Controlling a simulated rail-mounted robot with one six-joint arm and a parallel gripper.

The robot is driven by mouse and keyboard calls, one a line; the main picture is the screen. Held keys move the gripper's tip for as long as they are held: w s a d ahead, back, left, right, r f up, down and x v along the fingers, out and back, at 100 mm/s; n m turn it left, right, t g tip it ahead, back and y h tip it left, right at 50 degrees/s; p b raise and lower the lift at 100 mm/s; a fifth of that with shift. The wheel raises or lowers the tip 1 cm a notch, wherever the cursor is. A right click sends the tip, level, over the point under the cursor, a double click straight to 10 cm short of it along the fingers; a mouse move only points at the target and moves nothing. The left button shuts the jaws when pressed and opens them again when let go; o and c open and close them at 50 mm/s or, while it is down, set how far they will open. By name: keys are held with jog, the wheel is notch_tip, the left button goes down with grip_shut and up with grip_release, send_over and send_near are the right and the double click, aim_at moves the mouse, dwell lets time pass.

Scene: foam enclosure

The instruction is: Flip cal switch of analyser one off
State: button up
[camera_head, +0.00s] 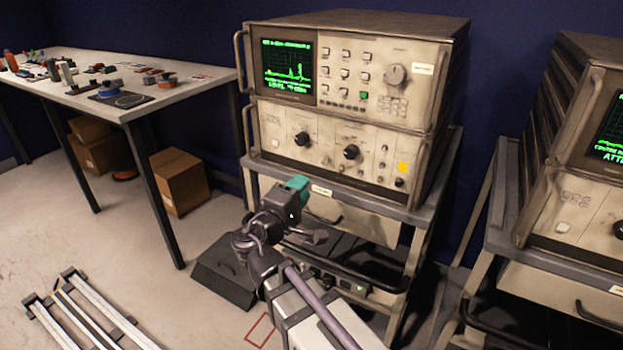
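An analyser (400,95) with a lit green trace screen stands on a grey cart in the middle of the head view. Its upper panel has buttons and a large knob. Its lower panel (335,140) has two black knobs and several small controls at the right (383,160). I cannot tell which small control is the cal switch, or its position; the labels are too small to read. My gripper (298,186), with a teal part at the end of my arm, is in front of the cart's upper shelf edge, below the lower panel. Its fingers cannot be made out.
A second analyser (575,190) stands on its own cart at the right, cut by the frame. A table (190,91) with tools and small parts is at the left, cardboard boxes (179,182) beneath it. A metal rail frame (90,315) lies on the floor at lower left.

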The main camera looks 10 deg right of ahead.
jog(key=shift+s+a, duration=0.2)
jog(key=shift+c, duration=0.5)
jog(key=shift+m+g, duration=0.7)
jog(key=shift+g, duration=0.1)
jog(key=r+p, duration=0.4)
jog(key=p, duration=0.1)
jog(key=d+r+p, duration=0.1)
jog(key=r+p, duration=0.4)
jog(key=d+r+p, duration=0.1)
jog(key=r+p, duration=0.4)
jog(key=shift+w+p, duration=0.3)
jog(key=shift+p, duration=0.1)
grip_shut()
notch_tip(320, 180, up, 5)
jog(key=d+m+g+y+p, duration=0.1)
jog(key=m+g+y+p, duration=0.15)
jog(key=m+p, duration=0.55)
jog(key=m+g+y+b, duration=0.3)
jog(key=m+y+b, duration=0.1)
jog(key=m, duration=0.5)
send_over(325, 160)
jog(key=s+a, duration=0.3)
notch_tip(325, 160, down, 11)
jog(key=f+b, duration=0.2)
jog(key=w+d+f+b, duration=0.1)
jog(key=f, duration=0.1)
